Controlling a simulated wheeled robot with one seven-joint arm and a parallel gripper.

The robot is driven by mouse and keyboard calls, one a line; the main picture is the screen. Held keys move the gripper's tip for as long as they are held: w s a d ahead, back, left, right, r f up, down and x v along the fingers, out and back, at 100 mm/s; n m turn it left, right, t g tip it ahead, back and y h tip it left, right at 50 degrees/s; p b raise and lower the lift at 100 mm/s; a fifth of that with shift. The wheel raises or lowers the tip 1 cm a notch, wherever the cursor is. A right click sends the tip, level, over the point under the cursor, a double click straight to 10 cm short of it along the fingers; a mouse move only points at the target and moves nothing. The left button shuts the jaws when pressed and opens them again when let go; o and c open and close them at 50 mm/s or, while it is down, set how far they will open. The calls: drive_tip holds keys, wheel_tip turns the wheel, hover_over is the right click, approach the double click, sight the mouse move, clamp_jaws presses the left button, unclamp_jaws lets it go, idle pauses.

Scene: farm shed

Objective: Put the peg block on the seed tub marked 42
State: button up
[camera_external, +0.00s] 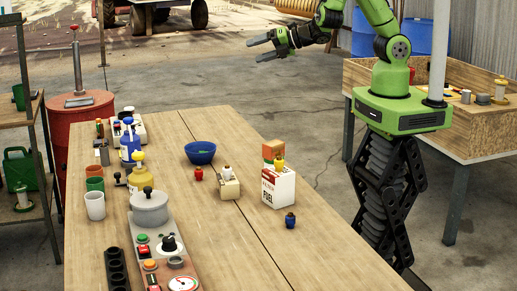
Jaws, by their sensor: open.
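My gripper (266,47) is open and empty. It is held in the air beyond the far end of the long wooden table, well apart from everything on it. A small pale wooden block (230,189) with a white-topped peg stands near the table's middle and looks like the peg block. No number 42 can be read on anything in view, so I cannot tell which thing is the marked seed tub.
Bottles and cups (95,205) line the left. The table's near right is clear.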

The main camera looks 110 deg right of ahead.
drive_tip(key=s+a+r+m+g+y, duration=0.35)
drive_tip(key=s+a+m, duration=0.45)
drive_tip(key=s+m, duration=0.3)
drive_tip(key=s+a+r+m+g+y, duration=0.4)
drive_tip(key=s+a+m, duration=0.4)
drive_tip(key=s, duration=0.6)
wheel_tip(320, 180, down, 7)
drive_tip(key=b, duration=0.8)
drive_tip(key=shift+d+t, duration=0.2)
drive_tip(key=shift+t, duration=0.25)
drive_tip(key=shift+f+h, duration=0.1)
drive_tip(key=shift+h, duration=0.15)
